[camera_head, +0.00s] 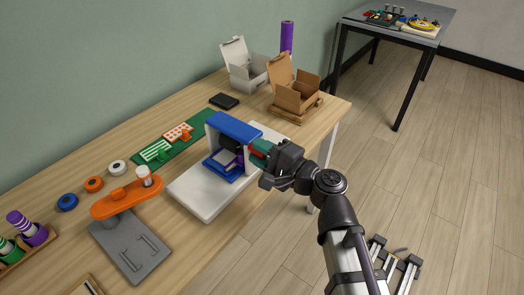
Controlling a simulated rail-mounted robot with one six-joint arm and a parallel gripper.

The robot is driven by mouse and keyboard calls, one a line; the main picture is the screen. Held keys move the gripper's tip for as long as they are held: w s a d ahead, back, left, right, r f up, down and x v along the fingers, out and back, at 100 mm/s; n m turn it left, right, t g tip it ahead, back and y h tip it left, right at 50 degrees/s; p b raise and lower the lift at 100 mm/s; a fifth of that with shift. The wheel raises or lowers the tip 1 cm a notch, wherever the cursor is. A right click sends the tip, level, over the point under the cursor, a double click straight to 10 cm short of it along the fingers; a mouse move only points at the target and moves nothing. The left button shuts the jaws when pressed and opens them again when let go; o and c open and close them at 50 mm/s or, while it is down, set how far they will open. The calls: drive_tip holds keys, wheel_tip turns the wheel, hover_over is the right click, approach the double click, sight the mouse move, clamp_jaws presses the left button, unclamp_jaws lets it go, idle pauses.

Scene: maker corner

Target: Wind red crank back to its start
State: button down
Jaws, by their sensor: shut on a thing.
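A machine with a blue top (234,127) and a white base (194,193) stands on the wooden table. A dark roller and a purple and blue piece show inside its frame. The red crank (259,148) is on the machine's right side, mostly hidden by my gripper. My gripper (267,163) is at that side, shut on the red crank, with a green part showing beside it. The fingertips and the crank's exact angle are hard to make out.
An orange arm on a grey base (131,252) stands front left. Tape rolls (93,184) and a green mat (168,146) lie behind. A white box (243,70) and a cardboard box (294,93) stand at the back right. Open floor lies to the right.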

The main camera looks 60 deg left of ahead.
drive_tip(key=c, duration=0.9)
unclamp_jaws()
drive_tip(key=v, duration=1)
drive_tip(key=shift+w+d, duration=0.25)
drive_tip(key=shift+d, duration=0.1)
